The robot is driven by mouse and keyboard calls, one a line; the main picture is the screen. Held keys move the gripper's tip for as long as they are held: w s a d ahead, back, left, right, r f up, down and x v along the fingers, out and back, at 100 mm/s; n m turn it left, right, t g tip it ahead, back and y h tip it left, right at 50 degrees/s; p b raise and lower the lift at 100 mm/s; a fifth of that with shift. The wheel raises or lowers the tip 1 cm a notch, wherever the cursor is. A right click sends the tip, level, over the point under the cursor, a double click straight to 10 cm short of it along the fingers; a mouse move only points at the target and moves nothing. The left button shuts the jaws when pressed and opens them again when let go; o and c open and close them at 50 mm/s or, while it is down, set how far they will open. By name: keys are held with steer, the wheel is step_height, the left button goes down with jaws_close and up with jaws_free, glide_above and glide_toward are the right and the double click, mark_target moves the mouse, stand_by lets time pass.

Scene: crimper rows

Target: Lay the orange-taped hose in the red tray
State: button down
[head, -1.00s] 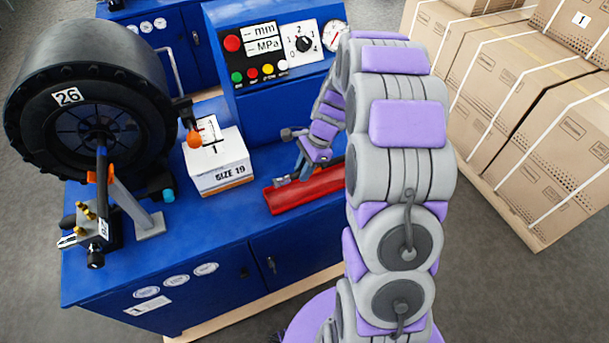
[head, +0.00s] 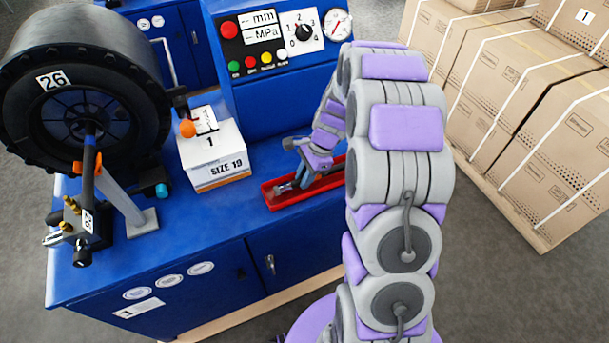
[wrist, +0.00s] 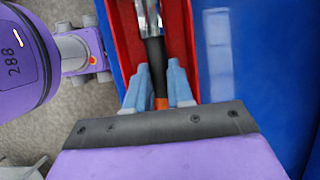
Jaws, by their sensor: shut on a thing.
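The red tray (head: 268,197) lies on the blue bench top, and my arm hides its right part in the head view. In the wrist view the red tray (wrist: 183,20) runs up the picture under my gripper. The hose (wrist: 155,58) is black, with an orange tape band (wrist: 161,103) and a silver metal fitting (wrist: 148,18) at its far end. My gripper (wrist: 160,82) is shut on the hose near the tape, its blue-grey fingers on both sides. In the head view my gripper (head: 305,178) is down at the tray, and the fitting (head: 284,188) shows inside the tray walls.
A white SIZE 19 box (head: 214,160) stands left of the tray. A large black reel (head: 85,85) marked 26 is at the far left. A control panel (head: 275,45) rises behind. Cardboard boxes (head: 540,120) are stacked at the right.

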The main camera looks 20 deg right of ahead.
steer(key=shift+d, duration=0.2)
steer(key=shift+a+f, duration=0.1)
steer(key=shift+f, duration=0.35)
steer(key=c, duration=0.9)
jaws_free()
steer(key=shift+r+p, duration=2.6)
steer(key=shift+r, duration=0.35)
